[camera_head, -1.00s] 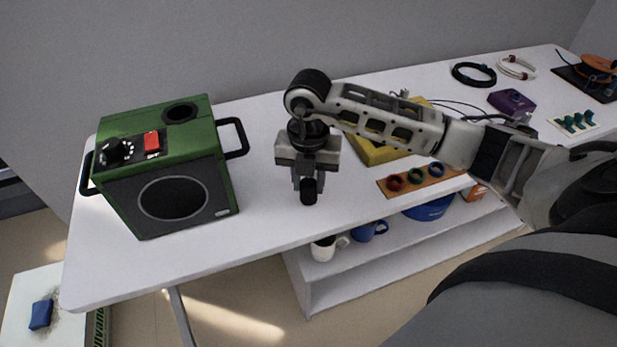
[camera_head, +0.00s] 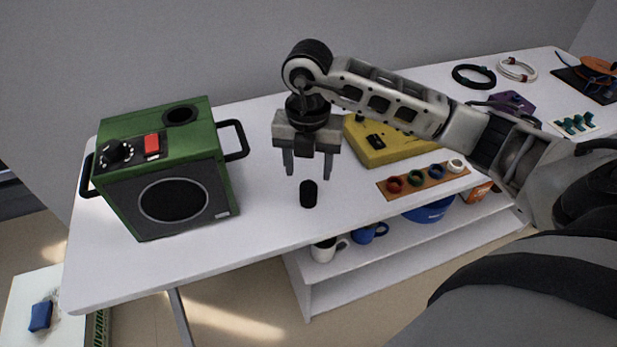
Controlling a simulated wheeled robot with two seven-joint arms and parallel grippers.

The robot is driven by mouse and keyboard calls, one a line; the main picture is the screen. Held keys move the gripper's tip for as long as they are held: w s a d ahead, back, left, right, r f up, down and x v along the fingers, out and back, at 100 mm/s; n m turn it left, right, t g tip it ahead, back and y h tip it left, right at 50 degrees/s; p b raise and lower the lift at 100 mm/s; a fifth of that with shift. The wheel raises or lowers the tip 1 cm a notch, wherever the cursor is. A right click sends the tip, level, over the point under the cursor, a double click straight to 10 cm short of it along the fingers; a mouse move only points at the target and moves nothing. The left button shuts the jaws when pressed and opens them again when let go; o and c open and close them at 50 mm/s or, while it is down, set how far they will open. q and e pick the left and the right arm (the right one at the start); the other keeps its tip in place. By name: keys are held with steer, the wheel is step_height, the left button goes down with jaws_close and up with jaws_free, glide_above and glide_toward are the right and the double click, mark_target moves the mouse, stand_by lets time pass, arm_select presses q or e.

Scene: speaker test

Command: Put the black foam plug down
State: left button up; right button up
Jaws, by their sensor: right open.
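The black foam plug (camera_head: 308,194) is a small dark cylinder standing upright on the white table (camera_head: 262,215), to the right of the green speaker box (camera_head: 165,168). My right gripper (camera_head: 308,176) is open, its two fingers spread apart, above and behind the plug in the picture. The fingers look clear of the plug. The speaker box has a round port in its top, a red switch, a black knob and a round front grille. My left gripper is not in view.
A yellow device (camera_head: 385,150) and an orange strip with coloured rings (camera_head: 424,180) lie to the right. Black (camera_head: 474,76) and white (camera_head: 517,69) cable coils lie farther back. A shelf below holds mugs (camera_head: 323,249). Bare tabletop surrounds the plug.

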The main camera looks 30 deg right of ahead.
mark_target(308, 185)
step_height(308, 185, up, 7)
steer(key=shift+r, duration=0.2)
stand_by(0.5)
